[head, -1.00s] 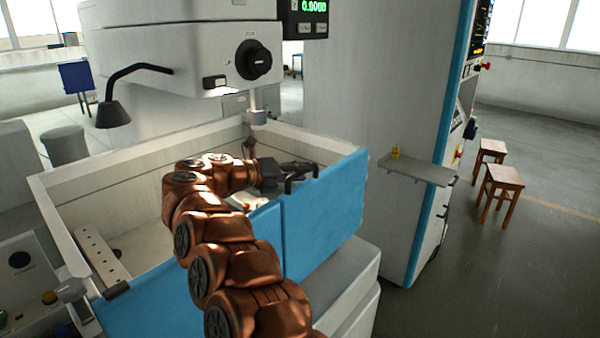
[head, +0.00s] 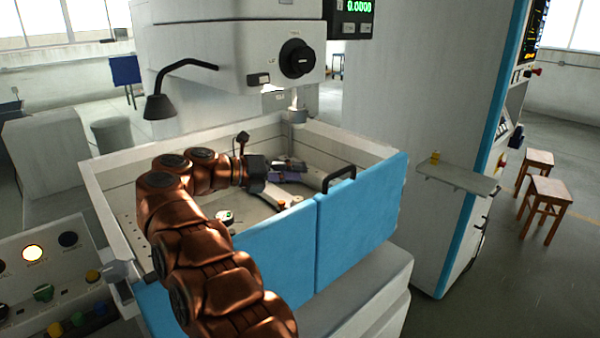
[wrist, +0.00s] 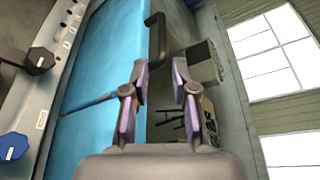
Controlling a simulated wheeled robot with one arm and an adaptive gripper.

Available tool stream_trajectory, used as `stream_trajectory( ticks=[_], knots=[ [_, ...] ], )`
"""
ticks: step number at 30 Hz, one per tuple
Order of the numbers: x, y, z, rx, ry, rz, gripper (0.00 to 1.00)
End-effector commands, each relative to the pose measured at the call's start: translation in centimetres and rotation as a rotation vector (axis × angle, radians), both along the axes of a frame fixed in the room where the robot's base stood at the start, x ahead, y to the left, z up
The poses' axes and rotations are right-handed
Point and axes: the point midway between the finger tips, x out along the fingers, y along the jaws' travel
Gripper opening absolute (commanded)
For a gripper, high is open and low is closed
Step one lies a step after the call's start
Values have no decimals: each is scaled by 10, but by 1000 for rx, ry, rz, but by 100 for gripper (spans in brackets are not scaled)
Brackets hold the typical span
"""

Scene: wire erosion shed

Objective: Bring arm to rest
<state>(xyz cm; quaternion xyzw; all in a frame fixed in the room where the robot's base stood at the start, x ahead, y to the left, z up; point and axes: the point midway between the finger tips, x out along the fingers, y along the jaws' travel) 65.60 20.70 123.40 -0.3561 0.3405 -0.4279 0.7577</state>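My gripper (head: 288,170) is at the end of my brown arm, over the white machine tank (head: 110,180) in the head view, behind its blue front panels (head: 268,250). In the wrist view the two purple-grey fingers stand apart with a gap between them, and nothing is held in the gripper (wrist: 160,80). A black door handle (wrist: 157,38) shows beyond the fingertips there; it also rises from the right blue panel in the head view (head: 340,176). My forearm hides part of the tank and the left panel.
The machine head (head: 230,50) with its nozzle (head: 298,112) hangs over the tank. A lamp (head: 160,105) juts out at left. A control panel (head: 50,265) with knobs stands at lower left. A shelf (head: 450,176) and stools (head: 545,195) are at right, with open floor around them.

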Motion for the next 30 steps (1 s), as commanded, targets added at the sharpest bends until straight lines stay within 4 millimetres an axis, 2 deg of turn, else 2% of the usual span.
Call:
stream_trajectory(
  ticks=[8,11,14,18,21,25,30],
  knots=[
    [2,-1,1,-3,0,5,27],
    [13,-5,12,-21,-7,42,27],
    [36,-11,37,-63,-23,123,27],
    [75,-16,84,-161,-45,296,27],
    [98,-14,117,-243,-56,426,27],
    [119,-6,155,-359,-60,597,27],
    [129,13,194,-524,-43,824,27]
  ],
)
